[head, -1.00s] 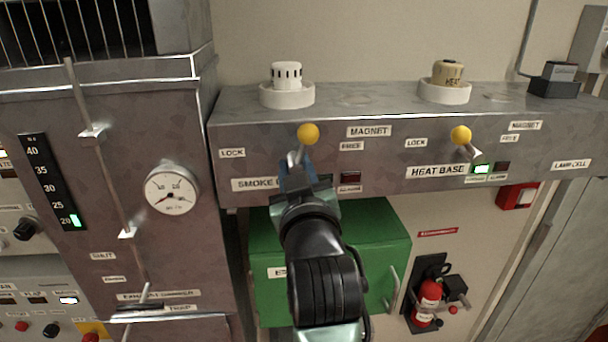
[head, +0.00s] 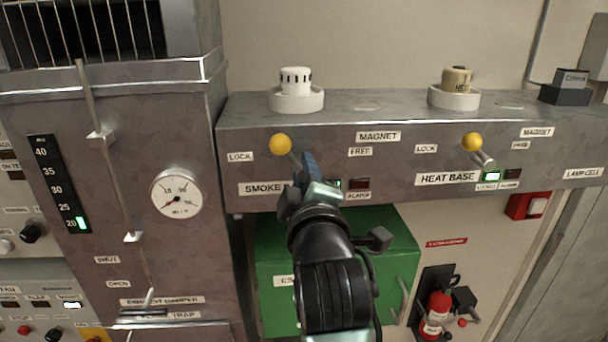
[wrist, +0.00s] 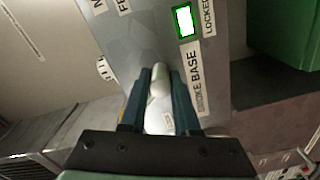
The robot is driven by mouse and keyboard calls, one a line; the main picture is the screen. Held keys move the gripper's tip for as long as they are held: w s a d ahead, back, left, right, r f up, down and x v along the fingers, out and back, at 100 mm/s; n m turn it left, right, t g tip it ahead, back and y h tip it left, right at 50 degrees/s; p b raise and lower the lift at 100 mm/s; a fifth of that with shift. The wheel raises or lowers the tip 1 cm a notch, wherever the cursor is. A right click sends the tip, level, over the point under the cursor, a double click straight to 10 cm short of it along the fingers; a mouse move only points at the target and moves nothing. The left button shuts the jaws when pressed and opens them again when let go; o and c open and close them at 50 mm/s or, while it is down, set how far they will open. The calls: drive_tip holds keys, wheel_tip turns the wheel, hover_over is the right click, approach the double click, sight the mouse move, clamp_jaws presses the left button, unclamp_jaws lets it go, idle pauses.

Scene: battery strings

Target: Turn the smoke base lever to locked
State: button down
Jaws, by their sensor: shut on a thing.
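The smoke base lever (head: 280,144) has a yellow ball knob and a metal shaft on the front of the grey bench. It leans up and left, with the knob near the LOCK label (head: 240,157). My gripper (head: 309,168) is shut on the shaft, below and right of the knob. In the wrist view the pale shaft (wrist: 160,78) lies between both dark fingers of my gripper (wrist: 159,92). The indicator beside the LOCKED label (wrist: 185,21) is lit green. My gripper partly covers the SMOKE BASE label (head: 262,188) in the head view.
The heat base lever (head: 471,142) stands to the right, also leaning left, with its green indicator (head: 492,176) lit. A white smoke detector (head: 296,84) and a tan heat detector (head: 456,82) sit on the bench top. A green box (head: 400,245) is below.

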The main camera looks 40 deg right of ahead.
drive_tip(key=shift+n, duration=1.1)
drive_tip(key=c, duration=0.7)
unclamp_jaws()
drive_tip(key=shift+o, duration=0.2)
drive_tip(key=shift+s+a+b, duration=0.25)
drive_tip(key=shift+s+b, duration=0.1)
drive_tip(key=shift+b, duration=0.1)
drive_tip(key=p+v, duration=0.1)
drive_tip(key=v, duration=1.1)
